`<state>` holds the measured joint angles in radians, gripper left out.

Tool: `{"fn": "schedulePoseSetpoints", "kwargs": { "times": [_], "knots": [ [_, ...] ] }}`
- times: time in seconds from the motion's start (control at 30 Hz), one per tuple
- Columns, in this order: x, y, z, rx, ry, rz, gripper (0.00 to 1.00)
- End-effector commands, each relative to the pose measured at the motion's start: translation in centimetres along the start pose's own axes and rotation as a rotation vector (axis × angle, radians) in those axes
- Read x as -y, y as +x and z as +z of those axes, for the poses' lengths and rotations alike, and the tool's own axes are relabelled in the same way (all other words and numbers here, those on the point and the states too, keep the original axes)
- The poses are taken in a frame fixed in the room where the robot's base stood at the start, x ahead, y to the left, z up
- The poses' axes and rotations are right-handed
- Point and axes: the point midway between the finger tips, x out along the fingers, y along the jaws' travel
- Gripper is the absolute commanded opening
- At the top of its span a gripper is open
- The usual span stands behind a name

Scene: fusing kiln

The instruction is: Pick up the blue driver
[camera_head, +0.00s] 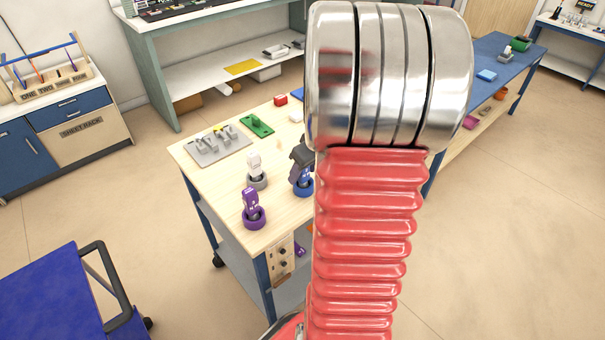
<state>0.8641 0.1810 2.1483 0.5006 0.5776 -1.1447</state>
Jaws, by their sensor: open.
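The blue driver (305,174) stands upright in a blue ring holder (303,190) on the light wooden workbench, just left of my arm. My gripper (301,157) shows as a dark grey part right at the driver's top, partly covering it. The rest of my gripper is hidden behind my red ribbed arm. It is open, and I cannot tell whether its fingers touch the driver. A white driver (254,165) in a grey ring and a purple driver (250,202) in a purple ring stand to the left.
A blue cart (45,305) stands at the lower left. A blue-topped table (497,52) is at the right. Open floor lies at the right.

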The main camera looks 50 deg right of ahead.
Motion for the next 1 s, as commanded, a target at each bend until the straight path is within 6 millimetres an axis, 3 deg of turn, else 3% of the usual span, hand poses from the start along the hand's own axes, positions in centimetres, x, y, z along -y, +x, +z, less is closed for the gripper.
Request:
{"fn": "schedulePoseSetpoints", "kwargs": {
  "times": [0.13,0.67,1.0],
  "knots": [
    [-0.02,0.80,0.01,0.000,0.002,0.001,0.48],
    [-0.04,0.79,0.02,0.000,0.001,0.001,0.48],
    [-0.05,0.79,0.02,0.000,0.002,0.001,0.24]
  ]
}}
